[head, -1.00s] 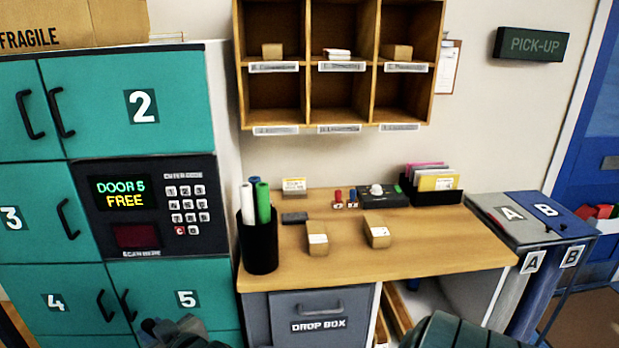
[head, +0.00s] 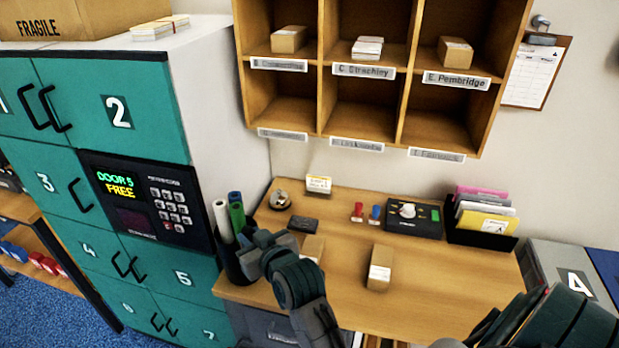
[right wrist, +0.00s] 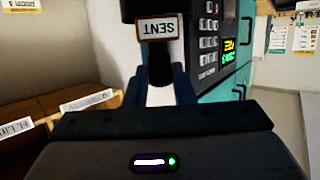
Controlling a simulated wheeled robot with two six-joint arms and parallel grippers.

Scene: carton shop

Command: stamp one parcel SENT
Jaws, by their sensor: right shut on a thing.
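My right gripper (head: 262,242) is raised over the desk's left part, close to the tube holder. In the right wrist view it is shut on a dark stamp with a white SENT label (right wrist: 157,28); the label looks upside down there. The stamp does not stand out from the gripper in the head view. A small brown parcel (head: 380,268) lies on the desk, right of my gripper. A second parcel (head: 312,248) is partly hidden behind my right arm. A dark flat pad (head: 303,224) lies behind it. My left gripper is out of view.
Red (head: 357,212) and blue (head: 375,214) stampers stand near a dark control box (head: 413,222). A file rack (head: 482,230) is at the right, pigeonholes (head: 370,70) hang above, and lockers (head: 110,190) stand left. The desk front right of the parcel is clear.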

